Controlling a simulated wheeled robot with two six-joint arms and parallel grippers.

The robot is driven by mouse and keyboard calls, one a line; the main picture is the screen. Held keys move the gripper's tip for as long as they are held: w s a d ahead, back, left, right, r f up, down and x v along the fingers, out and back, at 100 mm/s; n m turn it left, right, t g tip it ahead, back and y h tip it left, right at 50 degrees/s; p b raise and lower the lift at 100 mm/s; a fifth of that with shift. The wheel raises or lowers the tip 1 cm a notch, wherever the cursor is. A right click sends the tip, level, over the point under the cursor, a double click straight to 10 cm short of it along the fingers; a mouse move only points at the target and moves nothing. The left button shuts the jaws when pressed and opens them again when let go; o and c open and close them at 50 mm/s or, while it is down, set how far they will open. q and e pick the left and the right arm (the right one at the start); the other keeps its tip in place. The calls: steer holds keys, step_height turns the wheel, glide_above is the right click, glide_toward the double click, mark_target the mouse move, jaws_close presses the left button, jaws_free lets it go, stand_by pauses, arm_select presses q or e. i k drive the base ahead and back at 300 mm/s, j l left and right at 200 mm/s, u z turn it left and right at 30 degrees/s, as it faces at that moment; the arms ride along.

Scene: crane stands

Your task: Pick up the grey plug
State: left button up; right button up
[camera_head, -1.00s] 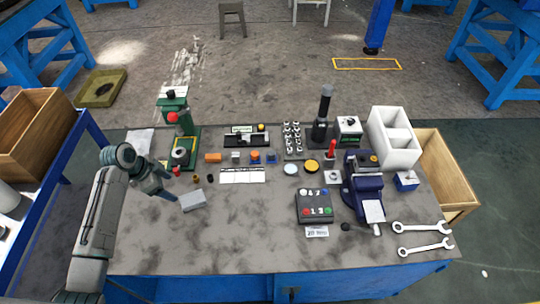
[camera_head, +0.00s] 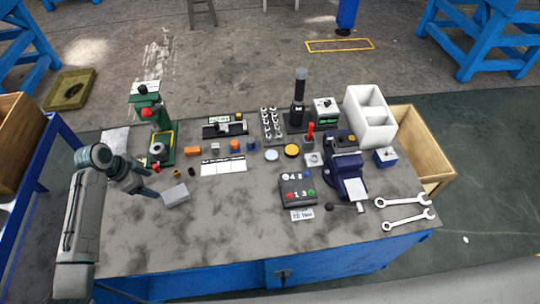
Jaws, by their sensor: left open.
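A small grey piece (camera_head: 214,147), which looks like the grey plug, stands on the workbench in a row of small coloured pieces. My right gripper is not in view.
A green press (camera_head: 161,140) stands behind my left gripper. A white label strip (camera_head: 223,167) lies in front of the row. A control box (camera_head: 297,189), a blue vise (camera_head: 347,177) and wrenches (camera_head: 403,201) are at the right. The front left of the bench (camera_head: 200,235) is clear.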

mark_target(251, 141)
steer(key=l, duration=1.8)
steer(key=i, duration=0.05)
